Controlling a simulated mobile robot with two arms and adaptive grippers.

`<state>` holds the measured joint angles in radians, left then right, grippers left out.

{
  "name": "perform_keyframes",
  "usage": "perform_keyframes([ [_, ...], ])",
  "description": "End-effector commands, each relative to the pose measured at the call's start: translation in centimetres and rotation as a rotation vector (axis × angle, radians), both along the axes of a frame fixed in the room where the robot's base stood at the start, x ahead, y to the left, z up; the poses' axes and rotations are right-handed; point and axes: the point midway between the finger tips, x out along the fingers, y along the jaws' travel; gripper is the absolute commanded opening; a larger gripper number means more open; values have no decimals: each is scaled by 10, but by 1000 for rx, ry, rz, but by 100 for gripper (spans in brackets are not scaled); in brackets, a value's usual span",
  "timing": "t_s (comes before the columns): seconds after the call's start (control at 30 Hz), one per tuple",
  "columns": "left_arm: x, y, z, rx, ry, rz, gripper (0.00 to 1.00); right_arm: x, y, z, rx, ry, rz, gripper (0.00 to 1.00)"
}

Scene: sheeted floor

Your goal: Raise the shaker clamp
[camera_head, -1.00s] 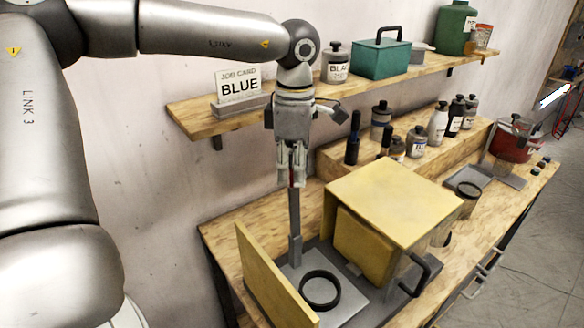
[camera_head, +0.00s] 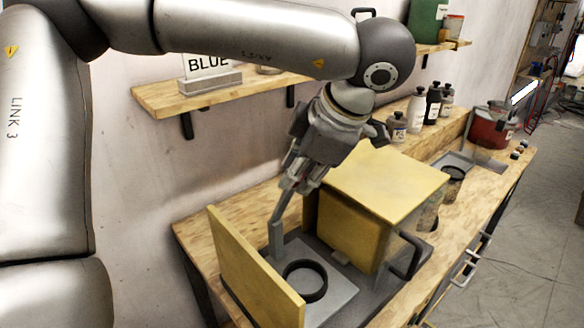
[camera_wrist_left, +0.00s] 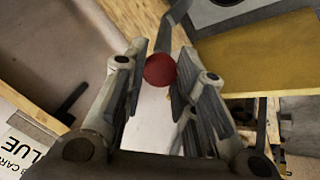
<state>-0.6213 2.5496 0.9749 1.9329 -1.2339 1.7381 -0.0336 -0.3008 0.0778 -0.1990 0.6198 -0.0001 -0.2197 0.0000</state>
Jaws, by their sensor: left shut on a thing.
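The shaker clamp's grey lever (camera_head: 278,228) rises from the grey plate inside the yellow-sided shaker and leans to the right. Its red ball knob (camera_wrist_left: 160,70) sits between my left fingers in the left wrist view. The black ring (camera_head: 305,281) lies on the grey plate (camera_head: 335,285) below. The shaker's yellow housing (camera_head: 385,185) stands just right of my gripper. My right gripper does not show.
A yellow panel (camera_head: 250,275) stands left of the plate. The job card (camera_head: 208,65) reading BLUE stands on the wall shelf (camera_head: 165,98). Several bottles (camera_head: 432,104) and a red pot (camera_head: 490,130) are farther along the bench. A black handle (camera_head: 408,258) sticks out at the housing's front.

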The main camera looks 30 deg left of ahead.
Motion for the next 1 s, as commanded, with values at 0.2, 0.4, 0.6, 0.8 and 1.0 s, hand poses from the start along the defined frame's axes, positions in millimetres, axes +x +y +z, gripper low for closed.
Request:
perform_keyframes([
  [0.2, -2, -9, -5, 56, -16, -1, 0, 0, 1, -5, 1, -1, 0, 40],
  [0.4, -3, -12, -7, 83, -24, 1, 0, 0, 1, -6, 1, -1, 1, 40],
  [0.6, -4, -13, -7, 90, -27, 1, 0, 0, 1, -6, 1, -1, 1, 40],
  [0.8, -4, -13, -7, 91, -27, 1, 0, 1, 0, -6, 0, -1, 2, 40],
  [1.0, -4, -13, -7, 90, -27, 0, 38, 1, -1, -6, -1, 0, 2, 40],
])
